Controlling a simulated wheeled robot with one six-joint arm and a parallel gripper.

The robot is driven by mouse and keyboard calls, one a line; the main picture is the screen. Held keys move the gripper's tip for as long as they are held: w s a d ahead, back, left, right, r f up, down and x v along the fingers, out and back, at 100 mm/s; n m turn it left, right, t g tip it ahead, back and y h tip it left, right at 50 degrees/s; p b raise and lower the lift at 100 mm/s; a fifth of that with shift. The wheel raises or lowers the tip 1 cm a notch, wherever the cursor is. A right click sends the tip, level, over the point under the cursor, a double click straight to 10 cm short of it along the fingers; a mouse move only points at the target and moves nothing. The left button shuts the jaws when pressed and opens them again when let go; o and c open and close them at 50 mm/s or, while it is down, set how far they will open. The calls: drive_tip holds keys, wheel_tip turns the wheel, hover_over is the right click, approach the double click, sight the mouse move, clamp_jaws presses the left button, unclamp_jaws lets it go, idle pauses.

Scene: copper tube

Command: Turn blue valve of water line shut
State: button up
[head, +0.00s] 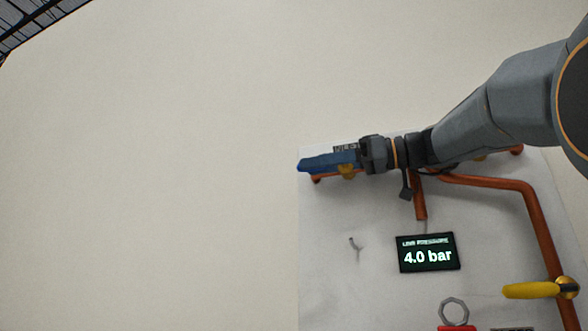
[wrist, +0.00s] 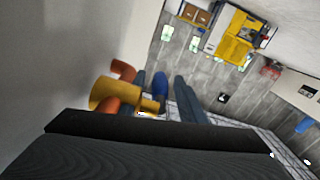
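The blue valve handle (head: 303,165) shows as a blue tip at the left edge of the white panel, mostly hidden behind my gripper. Its brass valve body (head: 347,172) sits on the copper pipe just below. My gripper (head: 328,161) reaches in from the right, its fingers lying along the handle. In the wrist view, the blue handle (wrist: 160,88) lies between the two grey-blue fingers, with a gap showing on its right side. The gripper looks open around it. The brass valve (wrist: 117,93) is at the left. The fingers' contact with the handle is partly hidden.
A pressure display (head: 428,252) reads 4.0 bar. A yellow-handled valve (head: 532,290) is on the right-hand copper pipe (head: 540,230). A grey ring (head: 454,311) is at the bottom of the panel. The pale wall (head: 150,180) left of the panel is clear.

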drive_tip(key=p+x, duration=0.2)
drive_tip(key=x, duration=0.3)
drive_tip(key=shift+w+a, duration=0.1)
drive_tip(key=shift+a, duration=0.2)
drive_tip(key=shift+c, duration=0.2)
clamp_jaws()
